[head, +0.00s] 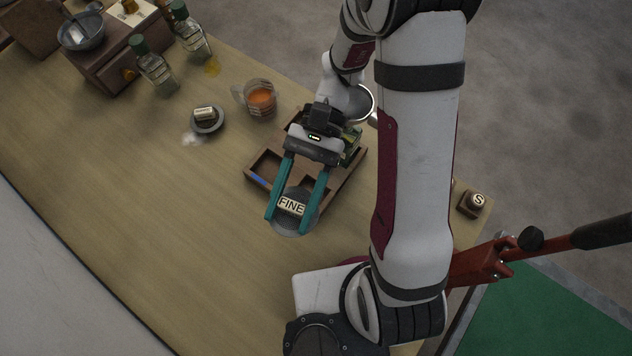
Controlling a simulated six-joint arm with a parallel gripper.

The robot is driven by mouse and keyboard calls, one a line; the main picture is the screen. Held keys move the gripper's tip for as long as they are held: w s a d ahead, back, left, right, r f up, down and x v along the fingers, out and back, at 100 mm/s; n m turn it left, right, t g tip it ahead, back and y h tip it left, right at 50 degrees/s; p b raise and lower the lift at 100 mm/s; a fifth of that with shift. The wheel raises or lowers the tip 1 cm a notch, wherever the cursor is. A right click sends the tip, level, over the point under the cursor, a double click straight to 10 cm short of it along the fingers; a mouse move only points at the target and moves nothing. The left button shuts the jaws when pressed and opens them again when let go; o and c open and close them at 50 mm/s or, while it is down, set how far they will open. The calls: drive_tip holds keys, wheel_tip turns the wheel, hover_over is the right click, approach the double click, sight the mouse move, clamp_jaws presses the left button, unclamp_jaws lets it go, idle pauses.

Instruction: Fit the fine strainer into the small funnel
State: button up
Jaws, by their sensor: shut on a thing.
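The fine strainer (292,226) is a round grey mesh disc with a cream tag reading FINE. My gripper (286,221) has two teal fingers, one on each side of this tag, and is shut on the strainer. It holds the strainer at the near end of a wooden tray; its height above the table is hard to tell. A small brown block (468,207) with a round tag marked S stands at the table's right edge, beyond my arm. I cannot make out a funnel shape there. My arm may hide part of that area.
A compartmented wooden tray (263,168) lies under my gripper. Behind it are a glass jug of orange liquid (260,98) and another tagged strainer (207,121). Two green-capped bottles (154,68) and a wooden box bearing a bowl (82,32) stand farther back. The left front table is clear.

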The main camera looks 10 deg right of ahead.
drive_tip(key=w+r+m+t+y, duration=0.3)
drive_tip(key=w+m+t+y, duration=0.2)
drive_tip(key=m+t, duration=0.15)
wheel_tip(320, 180, up, 10)
drive_tip(key=m+t+h, duration=0.3)
drive_tip(key=m+t, duration=1.1)
drive_tip(key=t, duration=0.1)
hover_over(356, 119)
drive_tip(key=w, duration=0.4)
drive_tip(key=shift+g, duration=0.25)
drive_tip(key=shift+a+f, duration=0.15)
drive_tip(key=shift+f, duration=1.05)
drive_tip(key=shift+a+f, duration=0.1)
drive_tip(key=shift+f, duration=1.1)
drive_tip(key=o, duration=0.8)
drive_tip(key=shift+f, duration=0.2)
clamp_jaws()
drive_tip(key=shift+f, duration=0.1)
